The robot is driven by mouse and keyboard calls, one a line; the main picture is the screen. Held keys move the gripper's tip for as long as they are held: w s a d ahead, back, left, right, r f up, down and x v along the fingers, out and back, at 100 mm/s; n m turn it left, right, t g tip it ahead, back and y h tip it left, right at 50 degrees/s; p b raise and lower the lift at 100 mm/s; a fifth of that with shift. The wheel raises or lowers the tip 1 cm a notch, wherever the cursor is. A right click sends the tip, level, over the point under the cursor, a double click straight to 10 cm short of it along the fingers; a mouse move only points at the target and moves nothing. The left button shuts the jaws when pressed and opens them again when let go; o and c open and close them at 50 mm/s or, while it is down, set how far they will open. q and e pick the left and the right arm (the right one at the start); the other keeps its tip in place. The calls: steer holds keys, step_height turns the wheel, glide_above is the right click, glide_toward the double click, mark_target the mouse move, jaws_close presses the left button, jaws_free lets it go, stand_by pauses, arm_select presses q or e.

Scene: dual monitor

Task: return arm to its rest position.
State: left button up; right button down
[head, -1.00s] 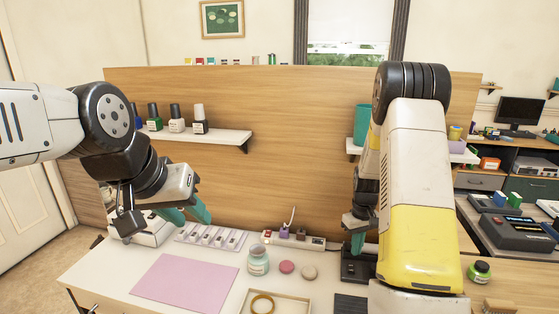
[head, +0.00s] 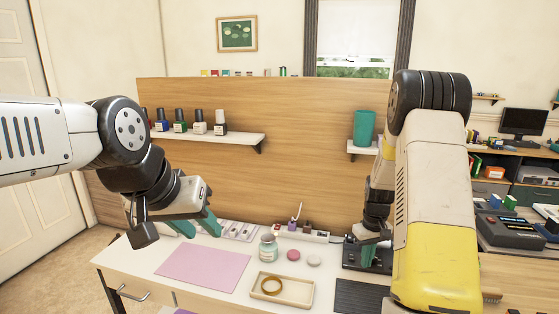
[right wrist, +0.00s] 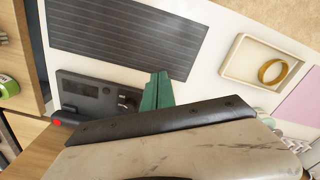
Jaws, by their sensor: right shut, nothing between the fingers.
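My right gripper (head: 368,255) is shut and empty, pointing down over the table near a dark device (head: 350,253). The right wrist view shows its teal fingertips (right wrist: 158,90) together, beside that device (right wrist: 92,100) and near the lower edge of a dark ribbed panel (right wrist: 130,35). I cannot tell whether they touch anything. My right arm (head: 430,190) stands tall at the right of the head view and hides part of the table. My left gripper (head: 196,224) is open, with teal fingers apart and nothing seen between them, above the table's back left, behind a pink mat (head: 205,268).
The white table (head: 140,262) also holds a teal-labelled jar (head: 268,248), two small round items and a tray (head: 297,300) with a yellow ring (head: 272,286). A wooden panel (head: 250,180) stands behind, with shelves of bottles (head: 220,122) and a teal cup (head: 364,127).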

steer(key=s+a+r+t, duration=0.1)
steer(key=s+a+r, duration=0.2)
steer(key=r, duration=0.4)
steer(key=s+a+r+m+t+y, duration=0.1)
steer(key=s+a+r, duration=0.15)
steer(key=r, duration=0.45)
steer(key=s+a+r+t, duration=0.1)
steer(key=s+a+r, duration=0.15)
steer(key=r, duration=0.45)
steer(key=s+a+r+t, duration=0.1)
steer(key=s+r, duration=0.3)
steer(key=s, duration=0.4)
steer(key=s+a+r+m+t+y, duration=0.1)
steer(key=s+a+r+t, duration=0.1)
steer(key=s, duration=0.6)
step_height(320, 180, up, 2)
steer(key=shift+a, duration=0.9)
